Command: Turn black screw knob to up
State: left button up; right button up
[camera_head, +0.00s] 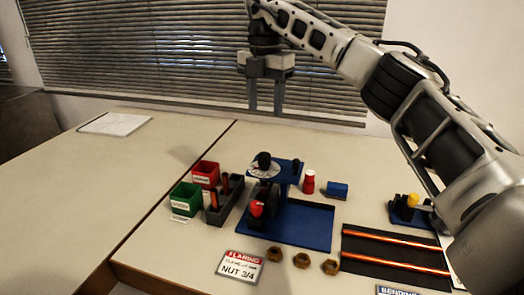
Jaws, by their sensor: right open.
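The black screw knob (264,158) stands on a round white dial (262,171) on the blue flaring rig (308,222). I cannot tell which way the knob points. My right gripper (265,111) hangs fingers-down above and behind the rig as seen here, apart from the knob. Its two fingers are spread, with nothing between them. My left gripper is out of view.
Red (206,173) and green (186,199) bins and a dark holder (224,202) stand left of the rig. A red-and-white bottle (308,182) and a blue block (338,190) stand right. Brass nuts (301,260) and copper rods (395,240) lie in front. The left table is mostly clear.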

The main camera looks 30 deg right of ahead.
aim_at(264, 154)
notch_tip(264, 154, down, 12)
jog(key=shift+f, duration=0.25)
jog(key=c, duration=1)
